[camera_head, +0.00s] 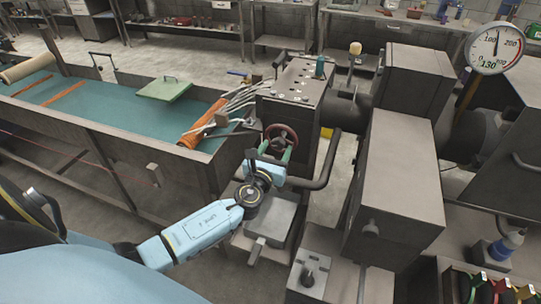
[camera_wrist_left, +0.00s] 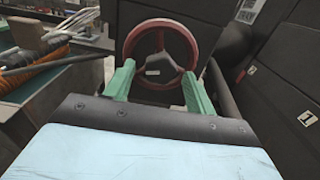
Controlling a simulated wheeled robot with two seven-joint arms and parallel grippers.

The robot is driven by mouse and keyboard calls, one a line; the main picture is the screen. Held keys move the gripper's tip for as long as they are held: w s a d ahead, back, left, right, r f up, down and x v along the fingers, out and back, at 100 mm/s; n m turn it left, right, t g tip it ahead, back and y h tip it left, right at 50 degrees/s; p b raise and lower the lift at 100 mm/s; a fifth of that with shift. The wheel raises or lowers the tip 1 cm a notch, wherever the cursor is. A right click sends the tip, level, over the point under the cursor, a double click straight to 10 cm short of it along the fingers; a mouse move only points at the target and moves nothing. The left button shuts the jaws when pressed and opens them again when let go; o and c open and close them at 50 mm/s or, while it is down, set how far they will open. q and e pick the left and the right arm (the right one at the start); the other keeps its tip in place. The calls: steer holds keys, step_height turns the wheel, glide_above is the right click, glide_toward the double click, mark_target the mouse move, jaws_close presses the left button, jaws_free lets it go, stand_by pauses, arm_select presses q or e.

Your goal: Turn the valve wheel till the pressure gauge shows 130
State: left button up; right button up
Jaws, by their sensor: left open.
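In the left wrist view the wheel (camera_wrist_left: 161,27) faces me, upright. My left gripper (camera_head: 279,154) has green fingers, open, one towards each side of the wheel's lower part. In the left wrist view the fingers (camera_wrist_left: 158,78) stand apart with nothing held between them; I cannot tell whether they touch the rim. The pressure gauge (camera_head: 495,48) is a round white dial on a post at the upper right, with "130" printed in green at its lower left. Its needle points nearly straight up.
Grey machine blocks (camera_head: 395,180) stand right of the wheel. A pipe (camera_head: 325,170) curves close by its right. A teal-topped trough (camera_head: 110,85) with an orange roll and pale cords lies left. Workbenches line the back.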

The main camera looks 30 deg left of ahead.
arm_select(q)
steer(key=b+v, duration=0.1)
steer(key=v, duration=1.2)
